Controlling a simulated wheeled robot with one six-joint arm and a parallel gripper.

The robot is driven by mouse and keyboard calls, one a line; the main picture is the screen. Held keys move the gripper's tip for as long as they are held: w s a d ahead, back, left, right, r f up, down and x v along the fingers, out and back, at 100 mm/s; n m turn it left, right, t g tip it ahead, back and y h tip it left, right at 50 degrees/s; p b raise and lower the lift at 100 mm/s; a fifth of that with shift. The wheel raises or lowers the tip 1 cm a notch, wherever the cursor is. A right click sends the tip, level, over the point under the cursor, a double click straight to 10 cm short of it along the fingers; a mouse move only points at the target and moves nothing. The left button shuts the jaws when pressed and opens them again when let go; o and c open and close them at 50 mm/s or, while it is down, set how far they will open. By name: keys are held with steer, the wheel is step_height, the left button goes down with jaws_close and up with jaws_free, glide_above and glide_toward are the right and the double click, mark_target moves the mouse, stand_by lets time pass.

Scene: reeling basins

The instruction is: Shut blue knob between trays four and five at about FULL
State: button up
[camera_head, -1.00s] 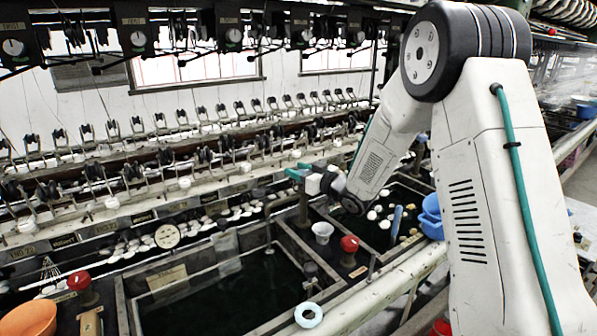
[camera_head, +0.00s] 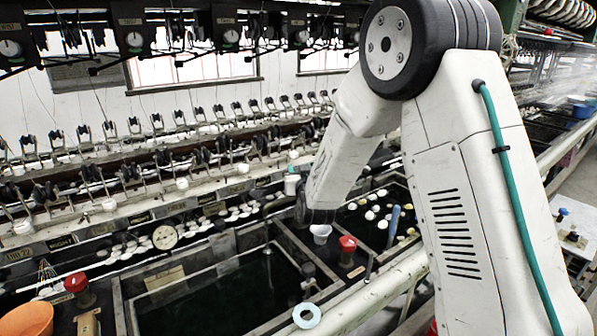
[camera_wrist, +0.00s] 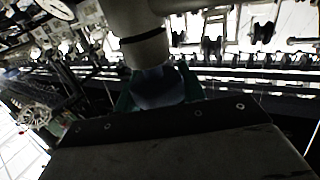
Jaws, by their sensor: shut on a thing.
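In the wrist view my gripper (camera_wrist: 160,80) shows its green fingers on either side of a dark bluish rounded thing, which I take to be the blue knob (camera_wrist: 158,92). The fingers are shut on it. A pale round post (camera_wrist: 140,45) with a dark band stands directly beyond it. In the head view my forearm reaches down among the basins. The fingers and the blue knob cannot be made out there, and any marking or FULL label by the knob is unreadable.
A white cup (camera_head: 320,233) and a red knob (camera_head: 347,243) stand close by the arm's end. Another red knob (camera_head: 76,282) is at left, near an orange bowl (camera_head: 30,318). A pale blue ring (camera_head: 307,315) lies on the front edge. Reeling frames line the back.

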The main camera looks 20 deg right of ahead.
steer(key=shift+m+h, duration=0.6)
steer(key=shift+h, duration=0.3)
steer(key=shift+d+h, duration=0.1)
steer(key=shift+h, duration=0.2)
steer(key=o, duration=1)
steer(key=shift+c, duration=0.2)
steer(key=v, duration=0.8)
steer(key=shift+r, duration=0.15)
